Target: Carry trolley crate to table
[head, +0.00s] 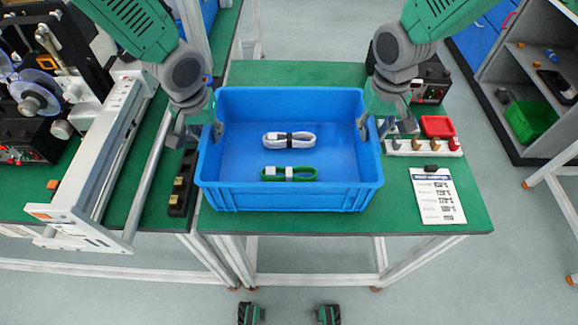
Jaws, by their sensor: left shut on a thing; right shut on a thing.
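The blue crate (290,199) is at the middle of the head view, over the green-topped table (458,222). I cannot tell whether its base touches the top. A white cable bundle (290,139) and a green cable bundle (288,174) lie inside it. My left gripper (207,130) is shut on the crate's left wall. My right gripper (371,128) is shut on the crate's right wall. The fingertips are partly hidden by the crate's rim.
A printed sheet (437,195), a small red tray (437,126) and a strip with knobs (422,147) lie right of the crate. A white-framed machine (95,190) stands close on the left. Shelving (530,70) with a green bin (530,118) is at far right.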

